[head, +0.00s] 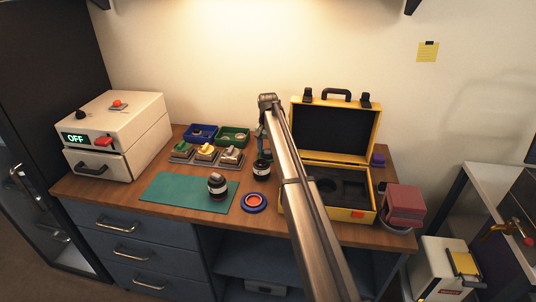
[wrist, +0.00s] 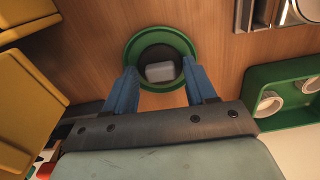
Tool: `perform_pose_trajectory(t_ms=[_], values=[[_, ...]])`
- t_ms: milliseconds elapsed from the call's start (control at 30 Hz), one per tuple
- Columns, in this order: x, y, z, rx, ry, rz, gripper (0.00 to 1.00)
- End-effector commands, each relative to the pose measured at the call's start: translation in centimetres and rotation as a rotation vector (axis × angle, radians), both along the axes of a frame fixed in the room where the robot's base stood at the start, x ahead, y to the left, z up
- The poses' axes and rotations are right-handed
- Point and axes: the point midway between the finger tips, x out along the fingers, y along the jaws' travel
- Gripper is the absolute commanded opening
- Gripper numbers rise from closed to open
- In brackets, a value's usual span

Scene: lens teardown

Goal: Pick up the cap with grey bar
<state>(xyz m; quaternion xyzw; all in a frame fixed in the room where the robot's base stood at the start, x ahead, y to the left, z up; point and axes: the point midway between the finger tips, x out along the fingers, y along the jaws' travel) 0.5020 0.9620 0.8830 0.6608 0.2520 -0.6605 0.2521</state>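The cap with grey bar (wrist: 160,72) lies on the wooden bench in the wrist view. It has a green round rim, a dark middle and a pale grey block across it. My gripper (wrist: 158,68) is open, with one blue finger on each side of the cap's near part and the grey bar between them. I cannot tell whether the fingers touch the rim. In the head view my gripper (head: 263,130) is at the back of the bench, left of the yellow case, and my arm hides most of that spot.
The open yellow case (head: 328,208) stands close on the right. A green tray (head: 234,141) and blue tray (head: 201,141) are to the left, with several small grey stands in front. A black lens (head: 261,171), a blue-and-red disc (head: 254,202) and a green mat (head: 166,191) lie nearer.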

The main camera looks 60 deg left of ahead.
Motion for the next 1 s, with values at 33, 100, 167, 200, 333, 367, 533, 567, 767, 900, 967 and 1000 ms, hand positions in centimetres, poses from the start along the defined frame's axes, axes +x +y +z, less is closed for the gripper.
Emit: perform_pose_trajectory(t_ms=[33, 100, 167, 200, 333, 367, 533, 567, 767, 900, 967, 1000], values=[[0.0, 0.0, 0.0, 0.000, 0.000, 0.000, 0.43], [0.0, 0.0, 0.0, 0.000, 0.000, 0.000, 0.36], [0.0, 0.0, 0.0, 0.000, 0.000, 0.000, 0.31], [0.0, 0.0, 0.0, 0.000, 0.000, 0.000, 0.27], [0.0, 0.0, 0.0, -0.001, 0.001, 0.000, 0.14], [0.0, 0.0, 0.0, 0.000, 0.000, 0.000, 0.12], [0.0, 0.0, 0.0, -0.001, 0.000, 0.000, 0.06], [0.0, 0.0, 0.0, -0.001, 0.000, 0.000, 0.06], [0.0, 0.0, 0.3, 0.000, 0.000, 0.000, 0.06], [0.0, 0.0, 1.5, 0.001, -0.001, 0.000, 0.06], [0.0, 0.0, 2.3, 0.001, -0.001, 0.000, 0.06], [0.0, 0.0, 2.8, 0.001, -0.001, 0.000, 0.06]])
